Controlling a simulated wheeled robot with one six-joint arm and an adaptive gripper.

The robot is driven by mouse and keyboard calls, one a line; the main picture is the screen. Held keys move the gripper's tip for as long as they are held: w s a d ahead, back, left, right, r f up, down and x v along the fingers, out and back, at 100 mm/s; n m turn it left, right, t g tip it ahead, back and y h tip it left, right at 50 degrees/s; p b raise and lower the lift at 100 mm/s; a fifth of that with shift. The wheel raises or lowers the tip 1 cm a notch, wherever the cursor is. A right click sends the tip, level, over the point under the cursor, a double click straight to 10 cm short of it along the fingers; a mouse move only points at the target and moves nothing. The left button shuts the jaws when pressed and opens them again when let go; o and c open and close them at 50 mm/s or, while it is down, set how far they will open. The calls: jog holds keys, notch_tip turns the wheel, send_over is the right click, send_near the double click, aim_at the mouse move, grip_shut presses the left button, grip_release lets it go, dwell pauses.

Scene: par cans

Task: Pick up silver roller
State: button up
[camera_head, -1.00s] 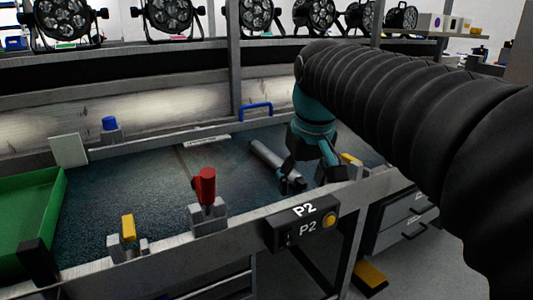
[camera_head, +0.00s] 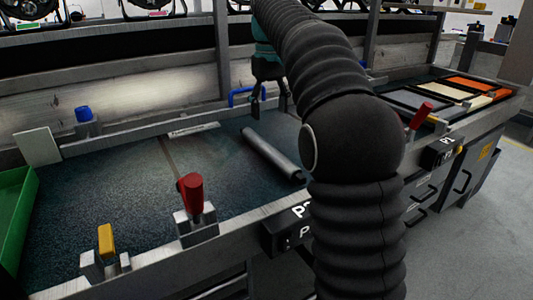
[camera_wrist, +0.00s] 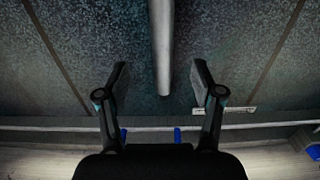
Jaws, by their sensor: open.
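The silver roller (camera_head: 270,153) lies on the dark speckled bench surface (camera_head: 110,195), slanting from the back middle toward the front rail. My gripper (camera_head: 270,108) is raised above the roller's far end, near the back edge, and looks apart from it. In the wrist view the roller (camera_wrist: 162,40) runs down from the top edge, and its end lies in line with the gap between the two spread fingers. The gripper is open and empty. My arm hides part of the bench to the right of the roller.
A blue handle (camera_head: 240,95) stands at the back rail close to my gripper. A red clamp (camera_head: 191,192) and a yellow clamp (camera_head: 106,240) sit on the front rail. A green tray (camera_head: 18,215) is at the left. The bench left of the roller is mostly clear.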

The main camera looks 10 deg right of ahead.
jog(key=b, duration=0.1)
send_over(268, 145)
jog(key=f, duration=0.5)
jog(key=shift+d+f, duration=0.15)
jog(key=shift+d, duration=0.15)
jog(key=shift+a+f+b, duration=0.15)
jog(key=shift+f+b, duration=0.2)
jog(key=shift+f, duration=1.05)
jog(key=shift+a+f+b, duration=0.1)
jog(key=shift+f+b, duration=0.2)
jog(key=shift+f, duration=1.05)
grip_shut()
jog(key=shift+r, duration=0.1)
